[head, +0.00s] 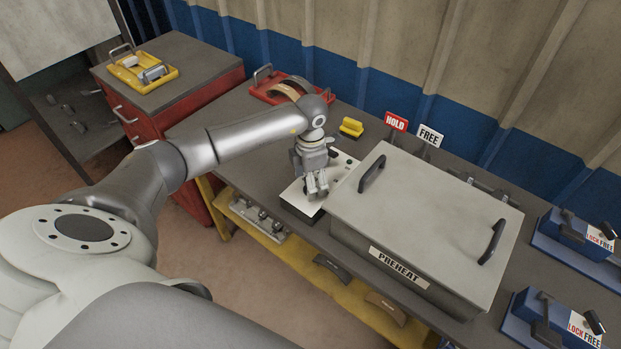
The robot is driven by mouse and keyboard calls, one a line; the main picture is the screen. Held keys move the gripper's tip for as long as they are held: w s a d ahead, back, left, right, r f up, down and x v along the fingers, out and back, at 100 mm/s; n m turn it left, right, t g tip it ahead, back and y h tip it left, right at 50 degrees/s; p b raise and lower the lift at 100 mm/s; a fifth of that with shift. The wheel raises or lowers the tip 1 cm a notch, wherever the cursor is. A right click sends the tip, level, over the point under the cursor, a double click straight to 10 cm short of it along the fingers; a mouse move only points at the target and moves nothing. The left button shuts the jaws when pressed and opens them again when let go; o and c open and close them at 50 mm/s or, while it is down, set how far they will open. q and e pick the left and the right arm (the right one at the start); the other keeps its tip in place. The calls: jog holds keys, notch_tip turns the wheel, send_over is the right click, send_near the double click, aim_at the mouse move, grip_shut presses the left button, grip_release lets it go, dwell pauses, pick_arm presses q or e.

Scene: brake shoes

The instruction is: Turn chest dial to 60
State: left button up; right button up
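The chest is a large grey lidded box (425,215) labelled PREHEAT, with a dark handle at each end of its lid; the lid is down. A white control panel (342,166) lies on the bench against the chest's left side. My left gripper (317,191) points down over this panel, its fingers at or just above the panel surface. The gripper covers the middle of the panel, so I cannot see the dial or its setting, nor whether the fingers hold it. My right gripper is not in view.
A red tray (270,92) with a curved brake shoe and a yellow block (351,128) sit behind my arm. HOLD (396,122) and FREE (430,135) signs stand behind the chest. Blue lock fixtures (580,236) are at the right. A yellow tray (142,74) rests on the red cabinet.

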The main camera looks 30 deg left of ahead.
pick_arm(q)
jog(key=shift+c, duration=0.3)
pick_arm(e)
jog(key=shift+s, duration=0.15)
pick_arm(q)
jog(key=c, duration=1)
jog(key=shift+o, duration=0.2)
jog(key=shift+f+m+b, duration=0.2)
jog(key=shift+m+b, duration=1)
jog(key=shift+b, duration=0.25)
jog(key=m+b, duration=0.8)
jog(key=m, duration=0.2)
jog(key=shift+r+m+b, duration=0.2)
jog(key=shift+m+b, duration=0.95)
jog(key=shift+m, duration=0.45)
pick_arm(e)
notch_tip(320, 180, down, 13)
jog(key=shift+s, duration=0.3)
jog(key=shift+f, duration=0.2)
pick_arm(q)
jog(key=o, duration=1)
jog(key=shift+m, duration=0.3)
